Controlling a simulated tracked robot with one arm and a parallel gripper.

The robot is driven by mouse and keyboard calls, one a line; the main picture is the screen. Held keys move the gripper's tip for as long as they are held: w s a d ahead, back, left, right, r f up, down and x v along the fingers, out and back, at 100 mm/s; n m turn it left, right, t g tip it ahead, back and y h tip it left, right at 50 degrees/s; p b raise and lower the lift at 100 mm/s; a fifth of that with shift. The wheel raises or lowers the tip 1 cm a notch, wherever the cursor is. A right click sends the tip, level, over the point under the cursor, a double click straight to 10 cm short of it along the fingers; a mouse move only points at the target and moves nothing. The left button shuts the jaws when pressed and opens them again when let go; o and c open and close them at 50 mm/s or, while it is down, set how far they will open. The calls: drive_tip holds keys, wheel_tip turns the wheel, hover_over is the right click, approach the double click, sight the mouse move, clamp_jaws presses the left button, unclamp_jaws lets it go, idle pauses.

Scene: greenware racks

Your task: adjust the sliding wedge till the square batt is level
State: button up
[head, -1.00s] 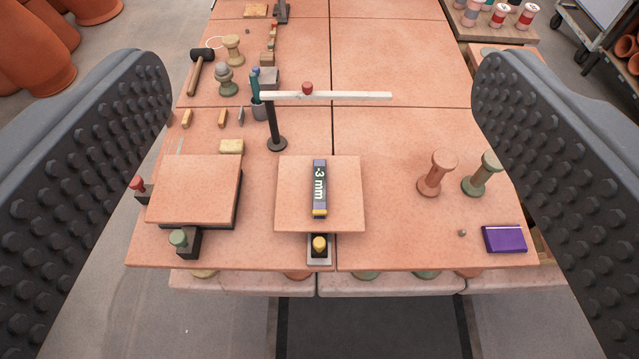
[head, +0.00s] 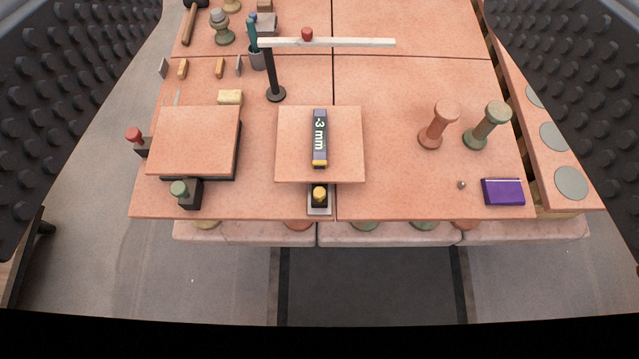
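A square batt (head: 295,153) sits in the middle of the table's front part. A dark gauge (head: 319,138) with a yellow end lies on it and reads "-3 mm". A dark wedge block with a yellow knob (head: 319,195) sits on a pale plate at the batt's front edge, partly under it. A second batt (head: 195,140) lies to the left, with a red-knobbed block (head: 136,138) and a green-knobbed block (head: 184,191) at its edges. My gripper (head: 322,110) is open and empty, its studded dark pads wide apart at both picture sides.
A post with a pale crossbar and red bead (head: 273,75) stands behind the batt. Two spool-shaped posts, one orange (head: 437,125) and one green (head: 487,125), and a purple box (head: 503,191) stand at right. Small blocks lie at left back. The table between batt and spools is clear.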

drive_tip(key=shift+w, duration=0.1)
drive_tip(key=c, duration=0.6)
drive_tip(key=shift+w+f, duration=0.25)
drive_tip(key=shift+w, duration=0.05)
drive_tip(key=shift+c, duration=0.3)
drive_tip(key=m+g+p, duration=0.6)
drive_tip(key=m+g, duration=0.3)
drive_tip(key=g, duration=0.6)
hover_over(319, 192)
wheel_tip(319, 192, down, 45)
wheel_tip(319, 192, down, 12)
drive_tip(key=shift+f, duration=0.25)
